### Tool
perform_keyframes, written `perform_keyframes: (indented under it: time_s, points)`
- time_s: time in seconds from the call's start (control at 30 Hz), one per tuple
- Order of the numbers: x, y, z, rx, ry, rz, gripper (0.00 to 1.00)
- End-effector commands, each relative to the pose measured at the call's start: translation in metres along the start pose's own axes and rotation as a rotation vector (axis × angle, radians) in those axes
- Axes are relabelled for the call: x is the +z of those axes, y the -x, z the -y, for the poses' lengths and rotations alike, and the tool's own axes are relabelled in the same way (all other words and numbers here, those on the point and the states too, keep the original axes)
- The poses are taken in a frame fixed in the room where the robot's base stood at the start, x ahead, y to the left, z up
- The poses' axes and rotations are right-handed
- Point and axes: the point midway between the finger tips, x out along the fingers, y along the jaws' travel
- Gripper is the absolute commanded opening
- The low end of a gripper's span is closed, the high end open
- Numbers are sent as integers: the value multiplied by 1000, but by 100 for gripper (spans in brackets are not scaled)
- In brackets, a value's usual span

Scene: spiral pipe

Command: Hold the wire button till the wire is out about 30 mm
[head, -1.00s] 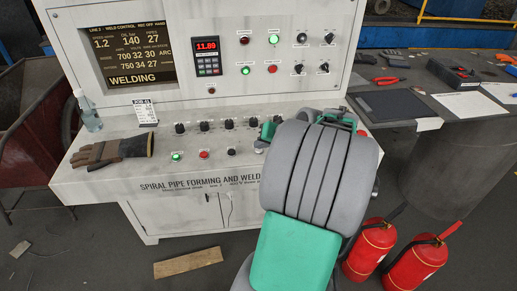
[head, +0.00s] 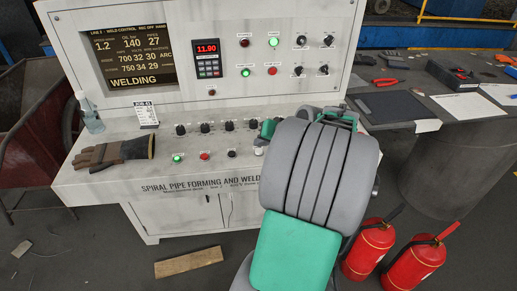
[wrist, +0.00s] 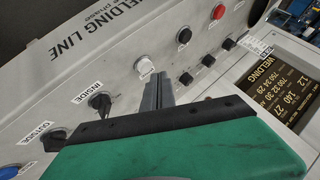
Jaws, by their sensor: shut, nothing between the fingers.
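A white push button (wrist: 144,64) sits on the console's sloped panel in the wrist view, with a small label beside it too small to read. It also shows in the head view (head: 258,151), just left of my arm. My gripper (wrist: 159,80) is shut and empty. Its grey fingers point at the panel close to the white button, to its right in the wrist view. I cannot tell whether the tips touch anything. In the head view my arm hides the fingers. No wire can be made out in either view.
A black knob (wrist: 100,101) marked INSIDE stands beside the white button. The screen (head: 128,56) reads WELDING, and a red readout (head: 207,47) shows 11.90. A glove (head: 113,152) lies on the panel's left. Two fire extinguishers (head: 369,248) (head: 412,266) stand on the floor at right.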

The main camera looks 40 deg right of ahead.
Motion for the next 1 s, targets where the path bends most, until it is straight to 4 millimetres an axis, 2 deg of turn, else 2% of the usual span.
perform_keyframes:
  time_s: [0.27,0.7,1.0]
  points:
    - [-2,3,2,0,1,-1,0]
    - [-25,34,25,0,1,0,0]
    - [-25,34,25,0,1,0,0]
